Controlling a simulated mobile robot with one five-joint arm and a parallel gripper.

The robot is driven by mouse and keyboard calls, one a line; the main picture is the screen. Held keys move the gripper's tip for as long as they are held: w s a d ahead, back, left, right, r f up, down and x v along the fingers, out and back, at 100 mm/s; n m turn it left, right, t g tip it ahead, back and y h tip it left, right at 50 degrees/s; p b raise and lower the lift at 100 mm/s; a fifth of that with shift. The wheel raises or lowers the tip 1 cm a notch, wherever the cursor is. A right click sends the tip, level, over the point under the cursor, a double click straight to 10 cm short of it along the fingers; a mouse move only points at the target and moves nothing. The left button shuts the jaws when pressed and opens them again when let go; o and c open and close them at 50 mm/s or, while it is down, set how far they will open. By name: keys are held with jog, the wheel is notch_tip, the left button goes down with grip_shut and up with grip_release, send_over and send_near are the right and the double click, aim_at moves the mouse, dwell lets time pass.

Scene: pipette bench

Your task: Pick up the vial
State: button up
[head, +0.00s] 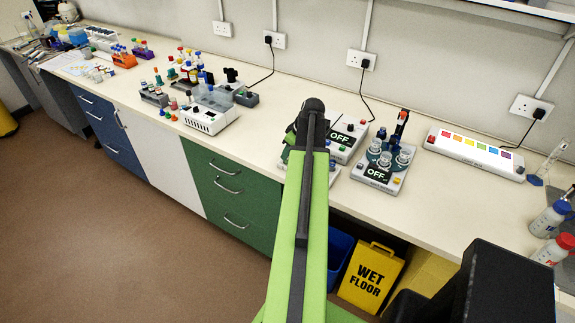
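I cannot tell which vial the task means. Small tubes or vials with coloured caps (187,68) stand in a group on the bench, left of centre. Several small capped items (172,108) stand near the bench's front edge, left of a white device. Clear round vessels (403,158) sit on a grey device reading OFF, right of my arm. My green arm rises through the middle of the head view to a dark joint over the bench. My gripper is not visible; the arm hides the area behind it.
The white device (208,122) and a second OFF device (345,140) flank my arm. A long white strip with coloured squares (474,150) lies at right, near capped bottles (551,218). A yellow wet-floor sign (369,278) stands below. Bench between white device and arm is largely clear.

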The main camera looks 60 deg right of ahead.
jog(key=b+x, duration=0.1)
jog(key=x, duration=0.2)
jog(key=shift+s+b, duration=0.1)
jog(key=shift+b, duration=0.2)
jog(key=shift+r, duration=0.2)
grip_shut()
jog(key=shift+r+p, duration=0.1)
jog(key=shift+p, duration=0.25)
notch_tip(320, 180, up, 5)
jog(key=p, duration=0.4)
jog(key=shift+p, duration=0.35)
jog(key=s+d+r+p, duration=0.4)
jog(key=s+r+p, duration=0.2)
jog(key=s, duration=0.5)
jog(key=w+d+r+p, duration=0.3)
jog(key=w+d, duration=0.2)
jog(key=w, duration=0.2)
jog(key=shift+w+m, duration=0.15)
jog(key=shift+m, duration=0.25)
